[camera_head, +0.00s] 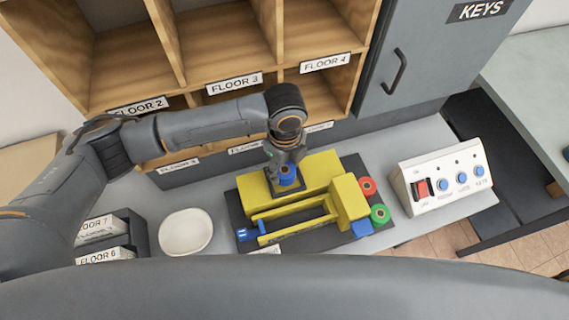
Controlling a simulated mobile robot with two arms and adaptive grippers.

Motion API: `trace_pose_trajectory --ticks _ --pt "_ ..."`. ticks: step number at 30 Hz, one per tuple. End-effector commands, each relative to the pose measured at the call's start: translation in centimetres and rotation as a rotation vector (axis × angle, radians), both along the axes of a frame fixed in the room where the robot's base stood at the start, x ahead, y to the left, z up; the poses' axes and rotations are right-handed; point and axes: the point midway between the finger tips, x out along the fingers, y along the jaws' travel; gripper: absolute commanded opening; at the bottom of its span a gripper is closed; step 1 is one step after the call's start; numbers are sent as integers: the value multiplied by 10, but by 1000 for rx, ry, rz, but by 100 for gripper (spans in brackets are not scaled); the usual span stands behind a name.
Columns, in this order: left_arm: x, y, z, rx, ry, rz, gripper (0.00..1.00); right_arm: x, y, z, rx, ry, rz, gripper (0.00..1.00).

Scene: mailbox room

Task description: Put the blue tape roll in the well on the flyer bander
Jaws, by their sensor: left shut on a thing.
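The yellow flyer bander (322,170) sits on a dark base plate on the grey counter. My left gripper (286,176) points down over the back left part of the bander. It is shut on the blue tape roll (287,174), which is at a dark square spot on the bander's top, likely the well. I cannot tell whether the roll is seated there or just above it. A red roll (368,186) and a green roll (380,214) are at the bander's right side. My right gripper is not in view.
A white control box (442,180) with a red switch and blue buttons stands to the right. A white dish (185,232) and labelled trays (104,254) lie to the left. Wooden pigeonholes (226,45) and a grey key cabinet (425,60) stand behind.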

Motion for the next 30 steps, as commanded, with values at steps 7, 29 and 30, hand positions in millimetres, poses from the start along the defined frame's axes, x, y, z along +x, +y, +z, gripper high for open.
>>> trace_pose_trajectory --ticks 7,29,30 --pt "0 0 -11 1 0 0 19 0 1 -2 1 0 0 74" --pt "-1 0 -16 0 0 0 77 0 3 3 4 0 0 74" --pt "-1 0 -16 0 0 0 77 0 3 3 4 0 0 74"
